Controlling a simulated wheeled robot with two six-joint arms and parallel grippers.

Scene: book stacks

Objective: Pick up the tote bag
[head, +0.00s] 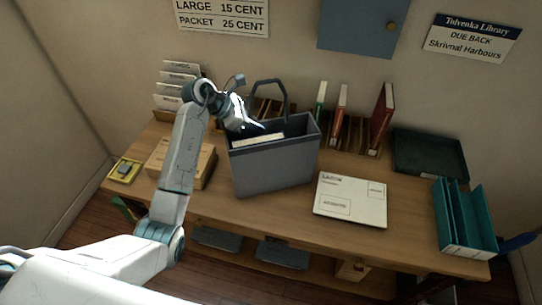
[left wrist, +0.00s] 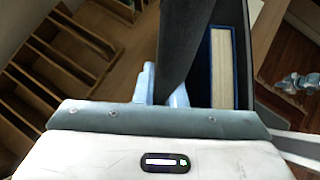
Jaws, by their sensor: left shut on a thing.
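The grey tote bag (head: 272,168) stands upright on the wooden desk, its front wall facing me. One handle loop (head: 268,86) rises above its far side. A dark blue book with pale page edges (head: 258,141) sits inside the bag and also shows in the left wrist view (left wrist: 222,70). My left gripper (head: 250,127) is at the bag's upper left. My right gripper does not show.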

